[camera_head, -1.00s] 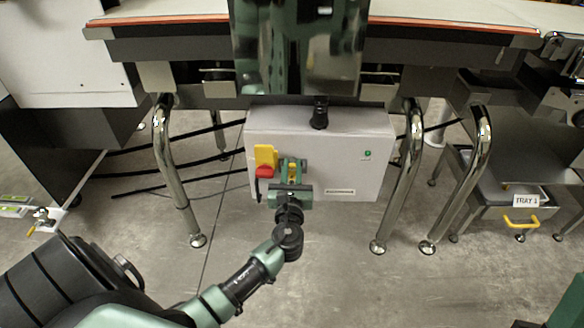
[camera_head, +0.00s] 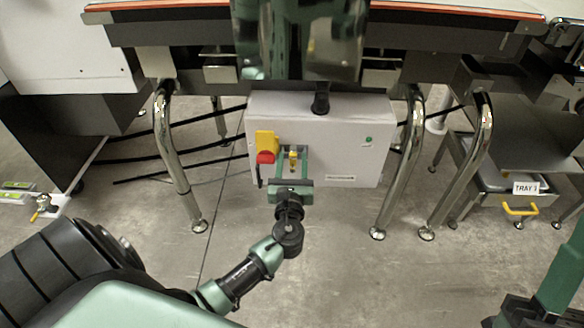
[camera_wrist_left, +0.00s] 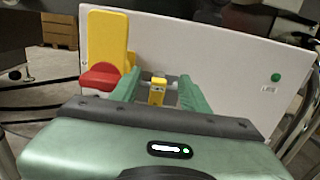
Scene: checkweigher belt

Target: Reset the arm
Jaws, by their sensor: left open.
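My left gripper (camera_head: 294,155) is open in front of a light grey control box (camera_head: 340,155) under the belt. A small yellow piece (camera_head: 293,158) on the box front lies between its two green fingers. In the left wrist view, the yellow piece (camera_wrist_left: 157,91) shows with a gap to each finger of the gripper (camera_wrist_left: 162,85), beside a short silvery part. A yellow switch plate (camera_head: 265,140) with a red handle (camera_head: 265,157) is just left of the fingers. Part of my right arm (camera_head: 560,268) shows at the lower right; its jaws cannot be made out.
The belt frame (camera_head: 180,48) crosses above the box, on shiny bent legs (camera_head: 168,150). Black cables run left of the box. A drawer labelled TRAY (camera_head: 525,188) with a yellow handle stands at the right. The grey floor (camera_head: 330,265) in front is clear.

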